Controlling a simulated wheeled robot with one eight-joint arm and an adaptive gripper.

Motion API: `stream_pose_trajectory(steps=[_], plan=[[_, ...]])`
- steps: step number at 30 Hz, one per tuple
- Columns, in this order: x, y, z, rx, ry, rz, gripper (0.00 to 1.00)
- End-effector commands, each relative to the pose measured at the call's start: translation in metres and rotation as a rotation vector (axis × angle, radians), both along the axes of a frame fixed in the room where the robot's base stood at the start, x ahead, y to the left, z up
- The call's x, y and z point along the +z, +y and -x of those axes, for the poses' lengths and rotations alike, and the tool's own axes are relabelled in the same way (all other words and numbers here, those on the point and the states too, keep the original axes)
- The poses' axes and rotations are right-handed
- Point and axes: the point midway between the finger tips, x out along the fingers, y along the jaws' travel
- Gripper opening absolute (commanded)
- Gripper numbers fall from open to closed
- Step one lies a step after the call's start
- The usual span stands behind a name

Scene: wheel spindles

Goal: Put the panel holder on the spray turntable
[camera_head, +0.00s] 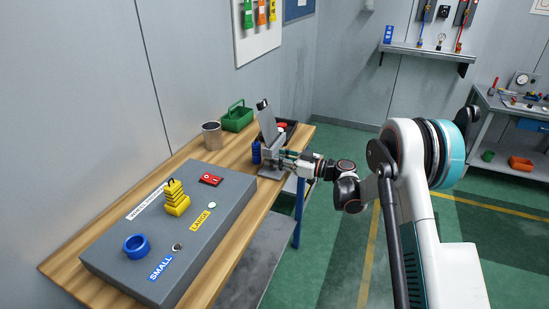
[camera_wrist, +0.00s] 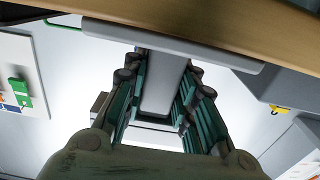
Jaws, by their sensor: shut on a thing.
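The grey panel holder (camera_head: 269,126) is an upright, slightly leaning piece above a flat grey plate at the far right end of the wooden bench. In the wrist view its grey post (camera_wrist: 165,88) stands between my fingers, with a wide flat plate (camera_wrist: 170,46) close to the bench edge. I cannot tell whether that plate touches the bench. My gripper (camera_head: 283,157) is shut on the post; in the wrist view the fingers (camera_wrist: 160,95) press on both sides of it. I cannot make out a spray turntable for certain.
The bench (camera_head: 62,262) carries a grey spindle box (camera_head: 125,262) with a yellow stepped spindle (camera_head: 175,199) and a blue ring (camera_head: 137,246). A metal cup (camera_head: 212,136), green carrier (camera_head: 238,121) and blue bottle (camera_head: 256,153) stand near the holder. Another bench (camera_head: 515,115) is at right.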

Motion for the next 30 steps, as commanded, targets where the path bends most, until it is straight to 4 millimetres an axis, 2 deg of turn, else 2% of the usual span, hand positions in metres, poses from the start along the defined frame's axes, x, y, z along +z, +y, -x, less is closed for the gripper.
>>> stream_pose_trajectory(steps=[8,14,17,24,30], plan=[[0.005,0.0,0.0,0.0,0.0,-0.001,0.0],[0.026,0.0,0.0,0.0,0.0,-0.001,0.0],[0.046,0.0,0.0,0.0,0.0,-0.001,0.0],[0.111,0.0,0.0,0.0,0.0,-0.001,0.0],[0.159,0.0,0.0,0.0,0.0,-0.001,0.0]])
